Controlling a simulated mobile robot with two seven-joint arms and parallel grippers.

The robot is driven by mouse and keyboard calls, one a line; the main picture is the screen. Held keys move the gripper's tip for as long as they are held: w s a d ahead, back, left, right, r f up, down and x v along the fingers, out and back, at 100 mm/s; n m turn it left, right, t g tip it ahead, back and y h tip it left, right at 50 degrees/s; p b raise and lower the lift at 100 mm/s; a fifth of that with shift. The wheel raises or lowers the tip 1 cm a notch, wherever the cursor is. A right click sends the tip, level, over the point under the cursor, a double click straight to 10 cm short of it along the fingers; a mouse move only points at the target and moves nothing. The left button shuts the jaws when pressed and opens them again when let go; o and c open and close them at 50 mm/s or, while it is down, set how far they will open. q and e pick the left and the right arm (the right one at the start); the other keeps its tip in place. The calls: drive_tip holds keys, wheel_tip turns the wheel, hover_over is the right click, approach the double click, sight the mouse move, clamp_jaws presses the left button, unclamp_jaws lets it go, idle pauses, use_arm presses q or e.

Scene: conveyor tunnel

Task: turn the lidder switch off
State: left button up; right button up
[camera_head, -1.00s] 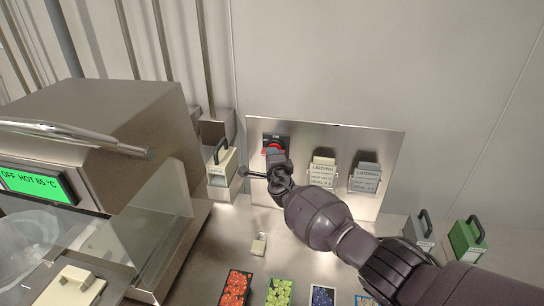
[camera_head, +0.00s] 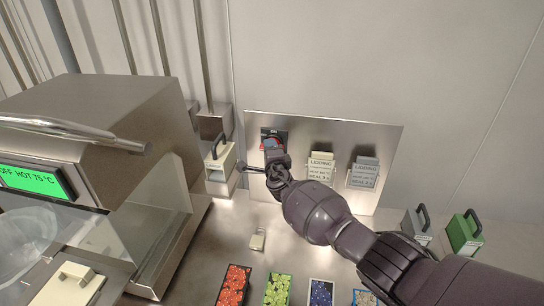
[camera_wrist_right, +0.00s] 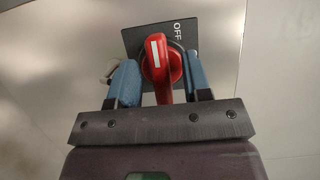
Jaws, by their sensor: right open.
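The lidder switch is a red rotary knob (camera_wrist_right: 162,72) with a white mark, on a dark plate (camera_head: 283,134) at the steel panel's upper left. In the wrist view the mark points up, just left of the word OFF. My right gripper (camera_head: 276,155) is open, its two blue-padded fingers on either side of the knob. I cannot tell whether they touch it. The gripper hides most of the knob in the head view. The lidder (camera_head: 90,120) is a steel machine at left; its green display (camera_head: 30,181) reads OFF HOT 75 °C. My left gripper is out of view.
Two label cards (camera_head: 319,169) hang right of the switch. A cream handled block (camera_head: 219,160) stands left of it. Grey (camera_head: 416,226) and green (camera_head: 466,232) handled blocks stand at right. Several fruit-picture cards (camera_head: 277,289) lie along the front.

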drive_tip(key=s+d, duration=0.2)
drive_tip(key=s, duration=0.8)
drive_tip(key=shift+s, duration=0.3)
idle(0.5)
